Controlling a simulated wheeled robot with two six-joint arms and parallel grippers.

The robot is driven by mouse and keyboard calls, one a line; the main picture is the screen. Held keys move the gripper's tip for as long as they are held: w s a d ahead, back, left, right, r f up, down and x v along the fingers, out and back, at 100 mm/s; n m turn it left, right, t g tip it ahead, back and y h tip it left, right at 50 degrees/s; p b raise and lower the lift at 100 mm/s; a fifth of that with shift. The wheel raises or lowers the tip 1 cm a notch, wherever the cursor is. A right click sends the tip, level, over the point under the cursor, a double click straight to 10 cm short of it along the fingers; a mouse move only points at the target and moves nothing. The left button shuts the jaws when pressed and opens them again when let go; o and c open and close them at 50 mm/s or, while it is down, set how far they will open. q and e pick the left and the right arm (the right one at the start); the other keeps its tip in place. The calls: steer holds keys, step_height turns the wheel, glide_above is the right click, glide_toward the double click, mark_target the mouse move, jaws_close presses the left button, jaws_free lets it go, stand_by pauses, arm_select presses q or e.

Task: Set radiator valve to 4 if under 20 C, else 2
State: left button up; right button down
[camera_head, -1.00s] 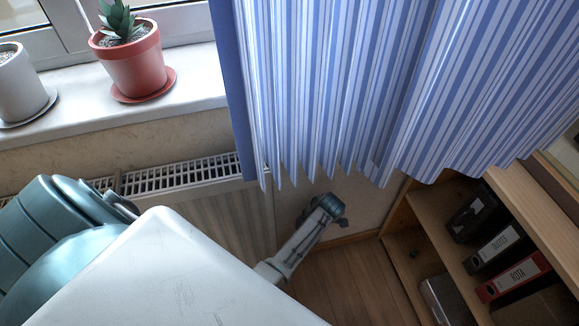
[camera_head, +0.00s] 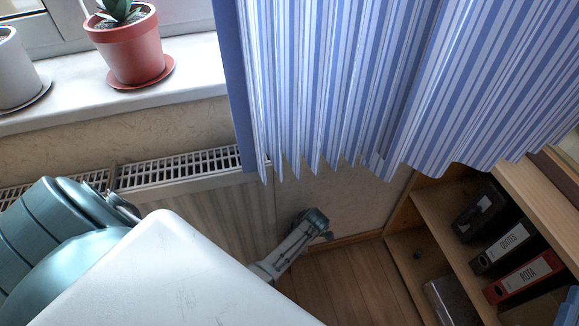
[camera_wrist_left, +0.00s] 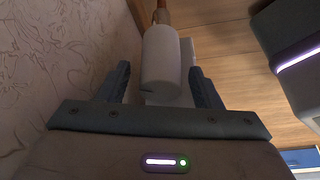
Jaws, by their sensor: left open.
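In the left wrist view a white cylinder, which looks like the radiator valve head (camera_wrist_left: 161,58), stands below a copper-coloured pipe (camera_wrist_left: 161,16). My left gripper (camera_wrist_left: 159,70) is open, with a dark finger on each side of the cylinder. A gap shows on both sides, so the fingers do not seem to press on it. I see no number on the valve. In the head view the radiator (camera_head: 188,163) runs under the sill, its lower left part hidden by my arm. The valve cannot be made out there. No temperature reading shows. My right gripper is not in view.
A patterned wall (camera_wrist_left: 60,70) is close on the left in the wrist view. In the head view a red pot (camera_head: 130,48) stands on the windowsill (camera_head: 205,80), and a striped curtain (camera_head: 330,80) hangs beside it. A wooden shelf (camera_head: 425,205) with binders is at right.

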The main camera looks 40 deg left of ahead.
arm_select(q)
steer(key=c, duration=1)
steer(key=shift+r+m+t+y+p, duration=0.1)
steer(key=shift+m+t+y+p, duration=0.2)
steer(key=shift+m+p, duration=0.7)
steer(key=m+t+p, duration=0.1)
steer(key=m, duration=0.1)
steer(key=shift+m+p, duration=0.3)
steer(key=shift+p, duration=0.05)
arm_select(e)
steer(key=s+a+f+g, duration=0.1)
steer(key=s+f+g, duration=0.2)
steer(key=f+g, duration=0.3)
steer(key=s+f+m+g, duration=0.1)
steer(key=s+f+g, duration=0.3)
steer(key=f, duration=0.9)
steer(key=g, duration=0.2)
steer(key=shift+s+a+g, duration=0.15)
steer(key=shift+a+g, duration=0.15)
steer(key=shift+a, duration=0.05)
arm_select(q)
steer(key=o, duration=1)
